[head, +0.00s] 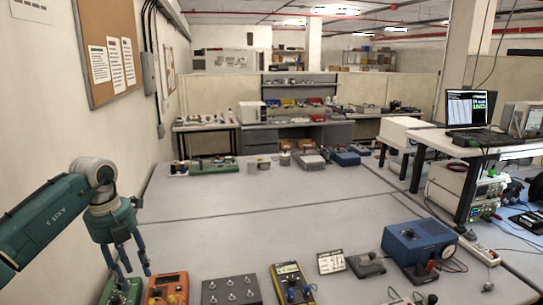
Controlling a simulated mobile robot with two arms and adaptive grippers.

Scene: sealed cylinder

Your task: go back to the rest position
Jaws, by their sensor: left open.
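My left gripper (134,275) hangs fingers down at the lower left, at the near left part of the grey table (240,220). Its fingers are apart, and I see nothing held between them. The fingertips are over or close to a green device (122,293) at the bottom edge; I cannot tell whether they touch it. An orange meter (168,289) lies just right of the fingers. My right gripper is not in view. I cannot make out a sealed cylinder for certain.
Along the near edge are a grey switch box (231,291), a yellow multimeter (292,284) and a blue box (419,243). Several small instruments line the far edge, including a green board (214,165). The table's middle is clear. A wall stands left of my arm.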

